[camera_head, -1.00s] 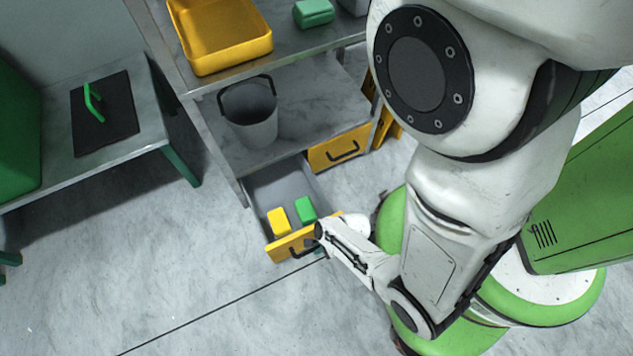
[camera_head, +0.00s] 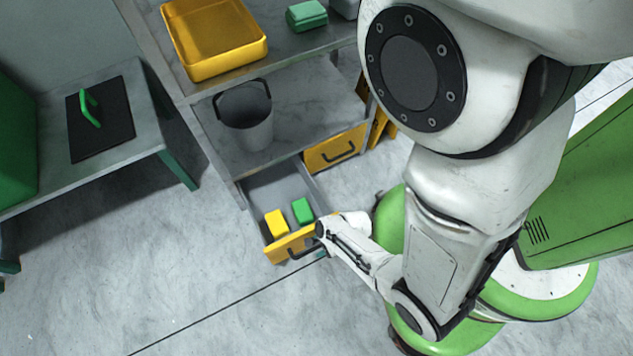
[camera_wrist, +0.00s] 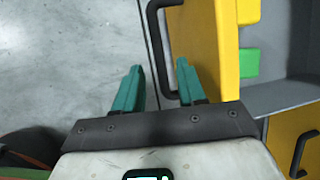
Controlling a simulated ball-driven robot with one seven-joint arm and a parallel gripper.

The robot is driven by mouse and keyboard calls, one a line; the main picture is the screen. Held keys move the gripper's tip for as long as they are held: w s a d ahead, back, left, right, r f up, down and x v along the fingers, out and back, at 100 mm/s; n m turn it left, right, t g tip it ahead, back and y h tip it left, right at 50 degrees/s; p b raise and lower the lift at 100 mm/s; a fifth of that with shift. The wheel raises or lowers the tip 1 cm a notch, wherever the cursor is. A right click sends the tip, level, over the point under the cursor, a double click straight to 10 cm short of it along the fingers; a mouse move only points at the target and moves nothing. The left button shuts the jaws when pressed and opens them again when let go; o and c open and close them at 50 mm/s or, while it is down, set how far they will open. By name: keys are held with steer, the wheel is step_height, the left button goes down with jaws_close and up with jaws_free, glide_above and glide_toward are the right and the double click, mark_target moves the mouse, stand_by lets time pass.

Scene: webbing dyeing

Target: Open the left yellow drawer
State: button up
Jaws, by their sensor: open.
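The left yellow drawer (camera_head: 282,250) is pulled well out of the lower cabinet in the head view. A yellow block (camera_head: 276,222) and a green block (camera_head: 302,211) lie inside it. Its front also shows in the wrist view (camera_wrist: 212,40), with its black handle (camera_wrist: 155,50). My gripper (camera_wrist: 158,78) has two teal fingers, open and apart. The handle's near end lies between the fingers in the picture; I cannot tell whether they touch it. In the head view my forearm's end hides most of the fingers beside the drawer front.
The right yellow drawer (camera_head: 334,150) is shut. A grey bucket (camera_head: 245,120) stands on the shelf above. A yellow tray (camera_head: 213,40) and green box (camera_head: 307,15) are on top. A low table (camera_head: 140,135) stands left. The floor in front is clear.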

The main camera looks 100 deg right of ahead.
steer(key=p+v, duration=0.3)
steer(key=v, duration=0.5)
steer(key=shift+s+r, duration=0.15)
steer(key=shift+r, duration=0.2)
steer(key=w+d+r+n+g+y, duration=0.2)
steer(key=w+d+r+n, duration=0.1)
steer(key=w+r+n, duration=1.25)
steer(key=a+r+n+g+h+p, duration=0.1)
steer(key=r+n+p, duration=0.6)
steer(key=r, duration=0.8)
steer(key=a+r+n+g+h+p, duration=0.1)
steer(key=a+r+n+p, duration=0.1)
steer(key=r+n+p, duration=0.6)
step_height(320, 180, up, 7)
steer(key=p, duration=0.3)
steer(key=shift+w+a, duration=0.25)
steer(key=shift+a, duration=0.15)
